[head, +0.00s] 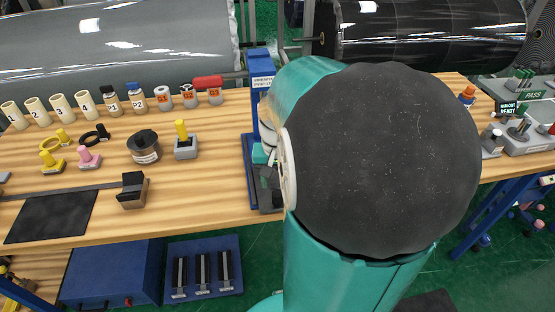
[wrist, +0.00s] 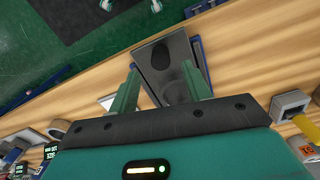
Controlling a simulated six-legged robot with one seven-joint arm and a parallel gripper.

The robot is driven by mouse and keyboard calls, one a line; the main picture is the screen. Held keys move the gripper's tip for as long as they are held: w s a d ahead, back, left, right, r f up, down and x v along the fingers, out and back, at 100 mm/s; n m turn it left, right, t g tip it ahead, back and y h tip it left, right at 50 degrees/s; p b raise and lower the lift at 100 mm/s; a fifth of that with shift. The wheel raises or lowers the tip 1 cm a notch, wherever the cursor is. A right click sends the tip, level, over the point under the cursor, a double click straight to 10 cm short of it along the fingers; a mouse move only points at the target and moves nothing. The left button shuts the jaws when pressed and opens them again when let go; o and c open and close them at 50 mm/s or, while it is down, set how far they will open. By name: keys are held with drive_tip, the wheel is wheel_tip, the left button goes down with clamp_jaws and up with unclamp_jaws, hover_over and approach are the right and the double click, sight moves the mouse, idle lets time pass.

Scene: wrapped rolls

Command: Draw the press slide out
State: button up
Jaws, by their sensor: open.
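The blue press (head: 257,85) stands on the wooden bench, mostly covered by my teal and black arm in the head view. Its lower dark grey part (head: 267,198) reaches the front edge of the bench. In the wrist view a grey press slide (wrist: 180,50) with a dark oval on top lies in a blue-sided base (wrist: 203,62). My gripper (wrist: 160,66) is open, its two teal fingers spread over the near part of the slide. I cannot tell whether the fingers touch it. In the head view my gripper is largely hidden behind the arm.
Cream cylinders (head: 60,105) and small bottles line the bench's back left. A grey block with a yellow peg (head: 185,140) and a dark round tin (head: 144,147) stand left of the press. A PASS station (head: 525,120) is at right. Large wrapped rolls (head: 430,30) lie behind.

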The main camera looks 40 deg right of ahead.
wheel_tip(320, 180, up, 8)
idle(0.6)
